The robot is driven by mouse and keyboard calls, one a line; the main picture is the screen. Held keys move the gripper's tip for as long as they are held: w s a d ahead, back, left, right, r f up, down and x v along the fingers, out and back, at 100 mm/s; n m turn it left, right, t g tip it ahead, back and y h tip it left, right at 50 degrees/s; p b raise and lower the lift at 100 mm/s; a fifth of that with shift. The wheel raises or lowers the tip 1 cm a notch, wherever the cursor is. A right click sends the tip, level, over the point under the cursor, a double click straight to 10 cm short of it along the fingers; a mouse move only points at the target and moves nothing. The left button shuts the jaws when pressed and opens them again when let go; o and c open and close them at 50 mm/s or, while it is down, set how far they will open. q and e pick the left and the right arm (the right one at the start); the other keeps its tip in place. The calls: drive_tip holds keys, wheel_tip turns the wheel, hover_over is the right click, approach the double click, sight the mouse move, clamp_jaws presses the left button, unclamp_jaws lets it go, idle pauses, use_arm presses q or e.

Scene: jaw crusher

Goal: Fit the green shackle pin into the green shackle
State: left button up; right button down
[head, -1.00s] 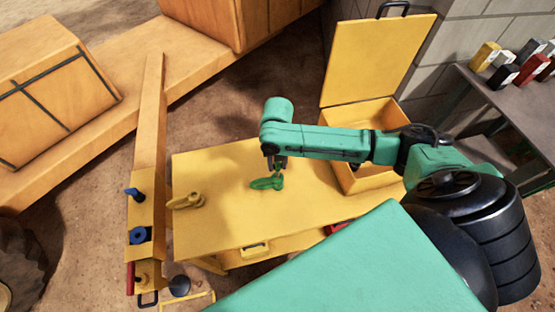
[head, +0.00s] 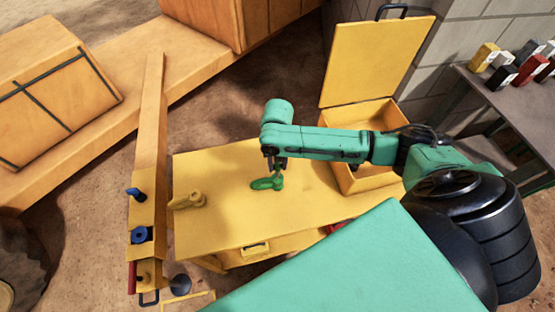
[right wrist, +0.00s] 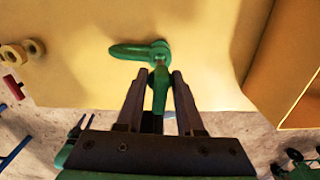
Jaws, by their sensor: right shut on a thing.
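The green shackle (head: 262,184) lies on the yellow table (head: 225,228), its loop pointing left. It also shows in the right wrist view (right wrist: 134,50). My right gripper (head: 276,164) is above the shackle's right end, pointing down. It is shut on the green shackle pin (right wrist: 160,92), which shows between its fingers in the right wrist view. The pin's far end meets the shackle's eye end in that view. I cannot tell whether it is inside the hole or only against it. My left gripper is not in view.
A yellow shackle (head: 187,201) lies on the table to the left. An open yellow box (head: 362,180) with a raised lid (head: 376,60) stands at right. A yellow beam (head: 148,130) with blue and red parts runs along the left. The table between the shackles is clear.

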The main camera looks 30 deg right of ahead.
sight(278, 176)
drive_tip(key=shift+p, duration=0.4)
idle(0.6)
drive_tip(key=shift+p, duration=0.4)
drive_tip(key=shift+f+b, duration=1.65)
drive_tip(key=shift+f, duration=1.15)
drive_tip(key=shift+c, duration=2.3)
unclamp_jaws()
